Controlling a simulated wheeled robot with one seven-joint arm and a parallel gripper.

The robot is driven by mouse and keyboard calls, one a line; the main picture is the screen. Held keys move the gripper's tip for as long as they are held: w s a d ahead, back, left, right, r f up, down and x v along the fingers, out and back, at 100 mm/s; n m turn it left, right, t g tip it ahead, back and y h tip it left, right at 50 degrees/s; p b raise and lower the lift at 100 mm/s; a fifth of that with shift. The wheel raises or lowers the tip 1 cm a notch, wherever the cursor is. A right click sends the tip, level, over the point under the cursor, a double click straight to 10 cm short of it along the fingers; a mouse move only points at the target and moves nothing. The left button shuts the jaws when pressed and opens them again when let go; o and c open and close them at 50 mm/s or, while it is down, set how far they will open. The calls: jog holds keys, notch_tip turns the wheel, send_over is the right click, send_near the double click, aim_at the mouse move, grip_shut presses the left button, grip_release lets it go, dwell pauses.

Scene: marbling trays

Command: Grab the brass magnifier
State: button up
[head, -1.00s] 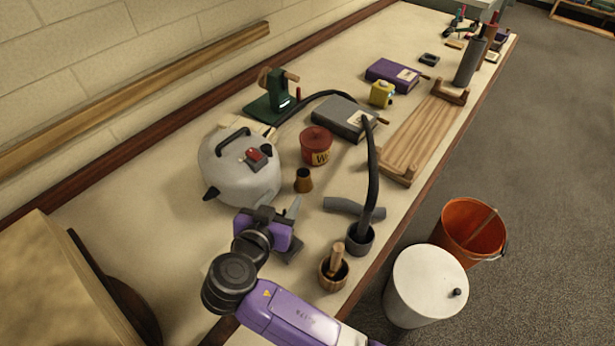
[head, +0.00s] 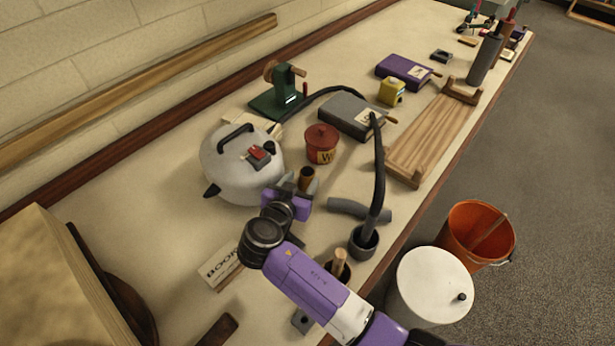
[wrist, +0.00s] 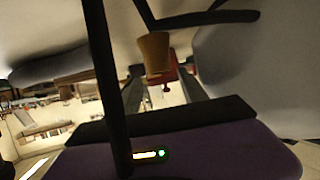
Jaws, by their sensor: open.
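The brass magnifier (head: 307,177), a small brown-gold tapered piece, stands on the table beside the grey lidded pot. My gripper (head: 298,186) is open at the magnifier, with its fingers close around it, and its lower part is hidden by the gripper in the head view. In the wrist view the magnifier (wrist: 155,52) appears between the two grey fingers (wrist: 160,84), with a gap on each side. I cannot tell whether either finger touches it.
The grey pot (head: 229,168) is close on the left, and a red lidded jar (head: 322,148) stands just behind. A grey cup with a black hose (head: 363,243) and a wooden mortar with pestle (head: 341,262) are near my arm on the right. A "BOOK" card (head: 222,267) lies at front left.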

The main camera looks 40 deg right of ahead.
aim_at(308, 172)
jog(key=shift+x, duration=1.65)
grip_shut()
jog(key=shift+r, duration=0.1)
